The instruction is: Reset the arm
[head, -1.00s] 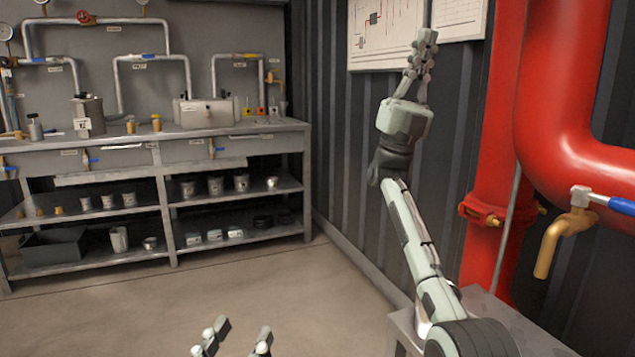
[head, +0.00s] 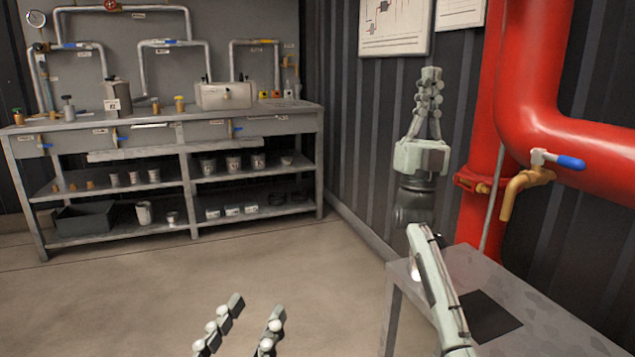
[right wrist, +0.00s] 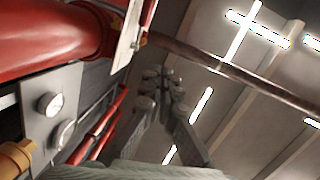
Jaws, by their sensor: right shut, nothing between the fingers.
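My right arm comes in from the lower right in the head view and points upward. Its gripper (head: 431,74) is raised in front of the dark corrugated wall, with its fingers together and nothing between them. In the right wrist view the same gripper (right wrist: 163,78) points up towards the ceiling, with no object at its tips. My left gripper (head: 257,306) is low in the head view, above the floor. Its two fingers are apart and nothing shows between them. The rest of my left arm is out of view.
A red pipe (head: 525,80) with a brass tap and blue-handled valve (head: 540,172) stands right of my right gripper. A grey table (head: 555,315) is below. A workbench (head: 155,130) stands at the back left. Open floor (head: 130,300) lies between.

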